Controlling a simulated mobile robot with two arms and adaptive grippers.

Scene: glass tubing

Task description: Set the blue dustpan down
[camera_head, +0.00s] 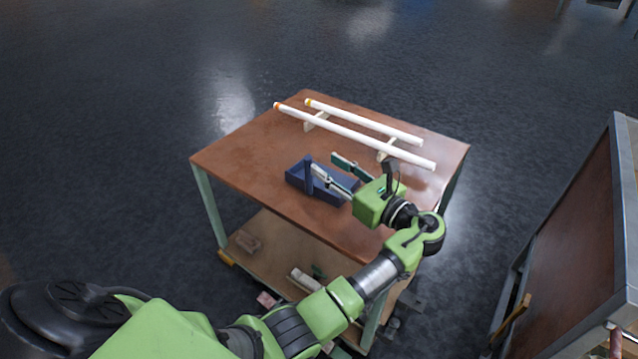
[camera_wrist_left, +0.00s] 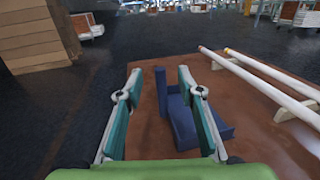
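The blue dustpan (camera_head: 296,178) rests on the brown top of the table (camera_head: 240,160), left of the glass tubes. In the left wrist view the dustpan (camera_wrist_left: 208,122) shows its tray on the tabletop and its upright handle (camera_wrist_left: 161,92). My left gripper (camera_head: 323,162) is above the dustpan with its fingers spread. In the wrist view the handle shows between the two fingers of that gripper (camera_wrist_left: 160,73), with a gap on each side. The fingers hide part of the dustpan. My right gripper is in neither view.
Two long white tubes (camera_head: 350,134) with orange and yellow ends lie on supports (camera_head: 316,121) at the table's far side. The lower shelf (camera_head: 262,247) holds several small items. Another table-like piece (camera_head: 580,235) stands at the right. The tabletop's left part is clear.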

